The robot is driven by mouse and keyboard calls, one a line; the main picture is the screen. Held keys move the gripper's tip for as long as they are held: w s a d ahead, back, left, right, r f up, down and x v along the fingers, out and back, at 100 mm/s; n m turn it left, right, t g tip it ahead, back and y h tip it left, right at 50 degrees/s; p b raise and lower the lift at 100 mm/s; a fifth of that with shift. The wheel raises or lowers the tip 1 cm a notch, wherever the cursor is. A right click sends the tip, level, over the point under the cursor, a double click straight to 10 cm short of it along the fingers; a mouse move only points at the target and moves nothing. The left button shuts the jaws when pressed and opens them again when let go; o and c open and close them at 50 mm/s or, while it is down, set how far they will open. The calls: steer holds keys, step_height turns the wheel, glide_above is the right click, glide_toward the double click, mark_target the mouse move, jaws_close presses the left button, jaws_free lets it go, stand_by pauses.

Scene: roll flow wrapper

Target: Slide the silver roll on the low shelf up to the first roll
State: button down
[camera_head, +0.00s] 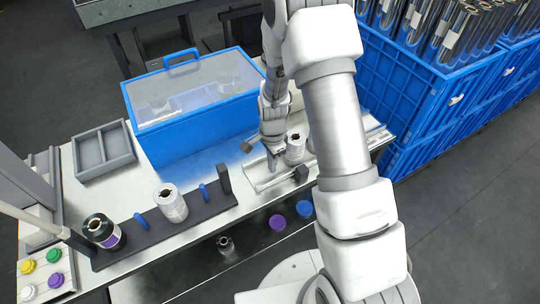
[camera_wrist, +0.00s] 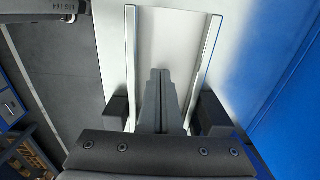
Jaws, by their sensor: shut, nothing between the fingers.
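My gripper (camera_head: 272,163) is shut and empty, pointing down over a pale channel (camera_head: 262,184) on the table. In the wrist view its closed fingers (camera_wrist: 160,78) lie between the channel's two raised rails (camera_wrist: 205,65), with no roll between them. A silver roll (camera_head: 295,148) stands upright just right of my gripper, on or beside the channel; a gap or contact cannot be told. My arm hides what lies further right. Another silver roll (camera_head: 171,204) stands upright on a dark rack. A small dark-silver roll (camera_head: 226,244) shows on the shelf beneath the table.
A blue box with a clear lid (camera_head: 195,100) stands behind the rack. A grey divided tray (camera_head: 103,150) is at left. A black roll (camera_head: 102,232) stands near coloured buttons. Purple (camera_head: 277,222) and blue (camera_head: 305,208) round pieces lie low. Blue crates (camera_head: 405,95) fill the right.

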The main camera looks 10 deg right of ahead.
mark_target(291, 154)
steer(key=shift+w+d+r, duration=0.1)
steer(key=shift+w+d, duration=0.2)
steer(key=shift+d, duration=0.5)
steer(key=shift+w+d+r, duration=0.1)
steer(key=shift+w+d, duration=0.15)
steer(key=shift+d, duration=0.55)
steer(key=d, duration=0.1)
steer(key=w+d, duration=0.1)
steer(key=d, duration=0.1)
steer(key=shift+d, duration=0.2)
steer(key=shift+a, duration=0.1)
